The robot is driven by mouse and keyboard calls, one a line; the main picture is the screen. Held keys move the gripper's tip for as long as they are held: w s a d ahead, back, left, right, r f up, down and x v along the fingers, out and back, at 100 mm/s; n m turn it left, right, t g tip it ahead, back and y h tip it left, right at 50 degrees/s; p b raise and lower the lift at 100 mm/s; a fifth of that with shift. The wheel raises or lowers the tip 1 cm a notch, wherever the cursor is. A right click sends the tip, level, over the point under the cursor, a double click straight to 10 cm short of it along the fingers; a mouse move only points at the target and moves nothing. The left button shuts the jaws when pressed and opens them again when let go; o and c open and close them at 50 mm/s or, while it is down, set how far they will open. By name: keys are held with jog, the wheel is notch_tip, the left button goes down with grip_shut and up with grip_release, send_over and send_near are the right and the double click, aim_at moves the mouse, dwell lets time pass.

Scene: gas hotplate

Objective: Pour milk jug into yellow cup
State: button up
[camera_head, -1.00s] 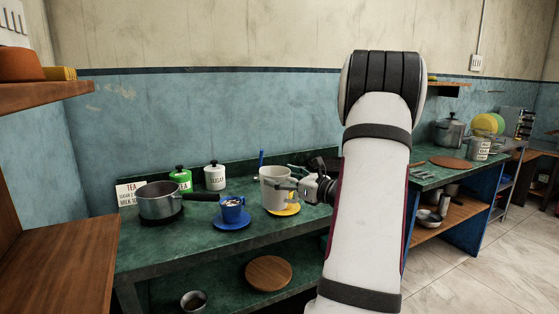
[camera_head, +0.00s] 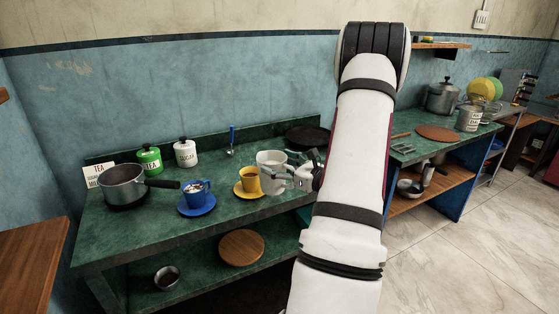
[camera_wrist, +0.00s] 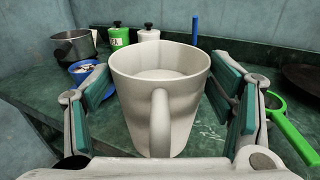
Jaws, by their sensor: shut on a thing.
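The milk jug (camera_head: 270,165) is an off-white jug, upright, just right of the yellow cup in the head view. In the wrist view the jug (camera_wrist: 160,95) stands between my fingers with its handle towards the camera, its inside pale. My gripper (camera_head: 282,180) is shut on the jug from the right; its green finger pads show on both sides in the wrist view. I cannot tell whether the jug's base touches the counter. The yellow cup (camera_head: 249,182) stands upright on a yellow saucer (camera_head: 241,193); the wrist view does not show it, hidden behind the jug.
A blue cup (camera_head: 196,193) on a blue saucer stands left of the yellow cup. A saucepan (camera_head: 123,187), a green tea tin (camera_head: 149,158) and a white sugar tin (camera_head: 185,152) stand further left. A dark pan (camera_head: 307,134) is behind the jug. A green-handled utensil (camera_wrist: 293,130) lies at right.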

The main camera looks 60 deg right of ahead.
aim_at(262, 161)
jog(key=shift+w+r+g+p, duration=0.3)
jog(key=shift+g+p, duration=0.3)
jog(key=shift+p, duration=0.35)
jog(key=w+g+p, duration=0.1)
jog(key=p, duration=0.1)
jog(key=w+g+p, duration=0.1)
jog(key=g+p, duration=0.1)
jog(key=shift+d+y+p, duration=0.2)
jog(key=shift+y+p, duration=0.1)
jog(key=shift+w+p, duration=0.15)
jog(key=shift+p, duration=0.2)
jog(key=shift+w+f+g, duration=0.15)
jog(key=shift+f+g, duration=0.05)
jog(key=shift+g, duration=0.1)
jog(key=shift+w+d+r+g+p, duration=0.15)
jog(key=shift+w+r+g+p, duration=0.2)
jog(key=shift+w+g+p, duration=0.45)
jog(key=shift+w+f+g+y+p, duration=0.1)
jog(key=shift+f+g+y+p, duration=0.3)
jog(key=shift+g+p, duration=1)
dwell(0.3)
jog(key=shift+t+b, duration=0.5)
jog(key=shift+b, duration=0.25)
